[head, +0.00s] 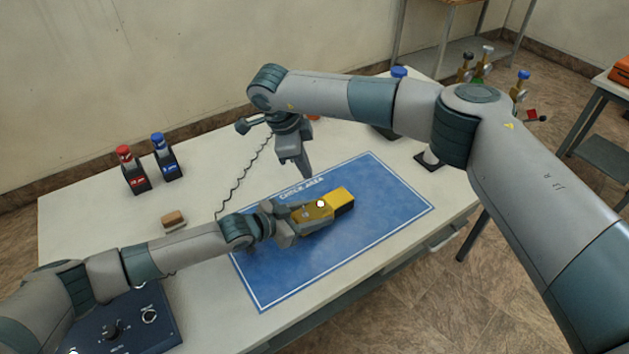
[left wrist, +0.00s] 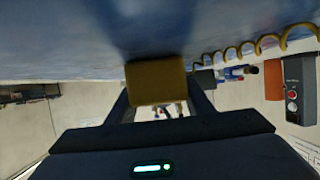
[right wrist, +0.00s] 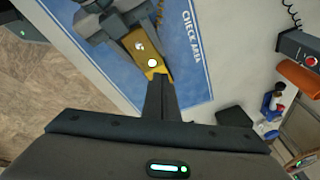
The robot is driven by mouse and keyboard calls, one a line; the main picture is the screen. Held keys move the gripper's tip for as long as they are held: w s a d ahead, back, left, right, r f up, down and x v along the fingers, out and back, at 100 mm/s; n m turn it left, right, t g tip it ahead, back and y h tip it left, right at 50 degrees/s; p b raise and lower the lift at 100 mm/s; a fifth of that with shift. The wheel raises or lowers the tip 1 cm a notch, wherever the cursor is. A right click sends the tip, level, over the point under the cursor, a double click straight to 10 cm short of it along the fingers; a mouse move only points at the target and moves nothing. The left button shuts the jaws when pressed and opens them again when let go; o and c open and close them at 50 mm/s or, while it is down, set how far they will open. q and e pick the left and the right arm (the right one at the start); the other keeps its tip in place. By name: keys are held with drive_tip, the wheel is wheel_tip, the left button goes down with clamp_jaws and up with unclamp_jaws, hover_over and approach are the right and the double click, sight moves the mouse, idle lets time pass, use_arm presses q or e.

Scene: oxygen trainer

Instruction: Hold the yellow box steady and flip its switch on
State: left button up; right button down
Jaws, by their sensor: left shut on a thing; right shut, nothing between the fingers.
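The yellow box (head: 338,196) lies on the blue check-area mat (head: 390,206). A white round spot shows on its top; whether it is the switch, and how the switch is set, I cannot tell. My left gripper (head: 290,226) is shut on the box's left end. In the left wrist view the box (left wrist: 155,82) fills the space between the fingers. My right gripper (head: 306,172) is shut and empty, pointing down behind the box. In the right wrist view its fingertips (right wrist: 158,80) overlap the end of the box (right wrist: 135,45); I cannot tell if they touch.
A red-capped holder (head: 132,170) and a blue-capped holder (head: 165,157) stand at the table's back left. A brown block (head: 173,219) lies before them. A dark control panel (head: 125,325) is at the front left. A coiled cord (head: 238,180) runs behind the mat. The mat's right side is clear.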

idle(0.4)
use_arm(q)
drive_tip(key=o, duration=1.3)
drive_tip(key=v, duration=1.2)
drive_tip(key=shift+f, duration=0.1)
